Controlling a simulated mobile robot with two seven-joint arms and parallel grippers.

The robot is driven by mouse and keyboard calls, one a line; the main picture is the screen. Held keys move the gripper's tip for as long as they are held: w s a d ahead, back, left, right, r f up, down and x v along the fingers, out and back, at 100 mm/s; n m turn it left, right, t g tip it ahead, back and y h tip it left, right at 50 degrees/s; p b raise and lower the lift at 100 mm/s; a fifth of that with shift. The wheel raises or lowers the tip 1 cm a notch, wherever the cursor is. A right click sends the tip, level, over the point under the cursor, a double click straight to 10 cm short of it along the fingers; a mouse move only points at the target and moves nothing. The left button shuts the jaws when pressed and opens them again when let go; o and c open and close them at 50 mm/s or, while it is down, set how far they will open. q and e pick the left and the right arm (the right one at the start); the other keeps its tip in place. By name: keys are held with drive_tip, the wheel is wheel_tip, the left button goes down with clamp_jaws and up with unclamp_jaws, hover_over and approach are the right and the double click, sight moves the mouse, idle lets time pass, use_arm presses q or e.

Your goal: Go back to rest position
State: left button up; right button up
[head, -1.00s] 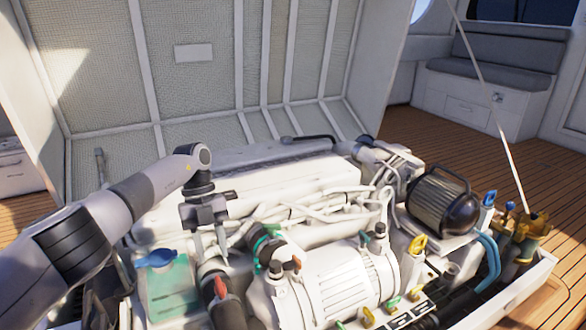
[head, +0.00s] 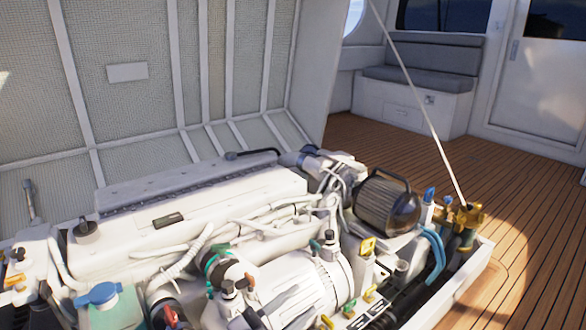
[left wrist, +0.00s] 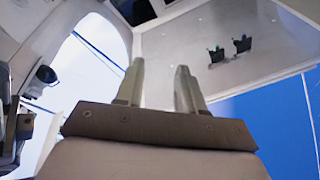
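My left gripper (left wrist: 159,82) shows in the left wrist view with its two pale fingers apart and nothing between them. It points up toward the cabin ceiling (left wrist: 215,30). In the head view the left arm no longer reaches over the engine (head: 190,210). A small grey piece low in the head view may be part of a gripper, but I cannot tell. My right gripper is not clearly in view.
The engine block fills the lower head view, with a blue-capped tank (head: 100,295) at lower left and a dark round filter (head: 388,205) at right. The raised hatch (head: 130,110) stands behind it. Wooden deck (head: 440,150) is clear at right.

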use_arm(q)
drive_tip(key=s+a+f+n+g+y, duration=0.1)
drive_tip(key=s+a+f+n+y, duration=0.3)
drive_tip(key=s+a+n+y, duration=0.25)
drive_tip(key=s+a+f+n+y, duration=0.4)
drive_tip(key=s+a+n, duration=0.2)
drive_tip(key=s+n, duration=0.25)
drive_tip(key=s+a+r+y+p, duration=0.1)
drive_tip(key=a+r+p, duration=0.1)
drive_tip(key=r+p, duration=0.3)
drive_tip(key=a+r+y+p, duration=0.1)
drive_tip(key=a+r+p, duration=0.2)
drive_tip(key=p, duration=1.1)
drive_tip(key=s+a+r+g+y+p, duration=0.1)
drive_tip(key=a+r+y+p, duration=0.1)
drive_tip(key=r+p, duration=0.5)
drive_tip(key=a+p, duration=0.1)
drive_tip(key=p, duration=0.2)
drive_tip(key=shift+s+n, duration=0.3)
drive_tip(key=shift+s, duration=0.05)
use_arm(e)
drive_tip(key=s+d+r+h, duration=0.1)
drive_tip(key=s+d+r, duration=0.1)
drive_tip(key=d+r, duration=0.2)
drive_tip(key=s+d+r+g+h, duration=0.1)
drive_tip(key=d+r, duration=0.3)
drive_tip(key=r, duration=0.7)
drive_tip(key=shift+s+d+m+h, duration=0.3)
drive_tip(key=shift+s+h, duration=0.4)
drive_tip(key=shift+h, duration=0.1)
